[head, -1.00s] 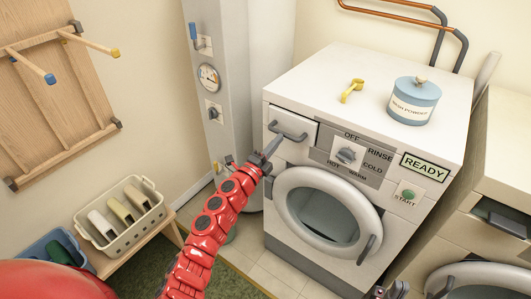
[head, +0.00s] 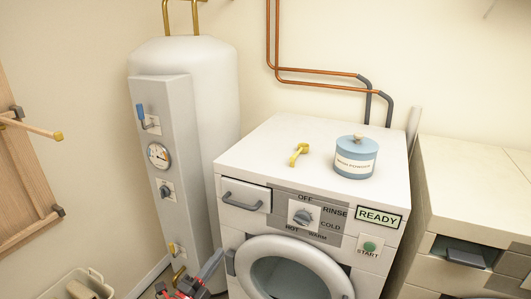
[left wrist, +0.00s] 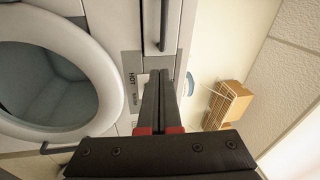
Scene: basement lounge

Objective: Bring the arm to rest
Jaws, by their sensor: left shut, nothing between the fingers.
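My left gripper (head: 214,262) shows at the bottom of the head view, low in front of the left side of the washing machine (head: 232,240). Its fingers are together and empty, pointing up. In the left wrist view the shut fingers (left wrist: 158,98) point towards the washer front, with the drawer handle (left wrist: 165,25) beyond them and the round door (left wrist: 95,75) to the left. I cannot tell whether they touch the machine. Most of my left arm is below the head view. My right gripper is not in view.
The washer's drawer (head: 243,199) looks closed, and its panel reads READY. A white boiler (head: 190,75) stands left behind, a second machine (head: 475,210) at right, a crate (head: 95,284) lower left.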

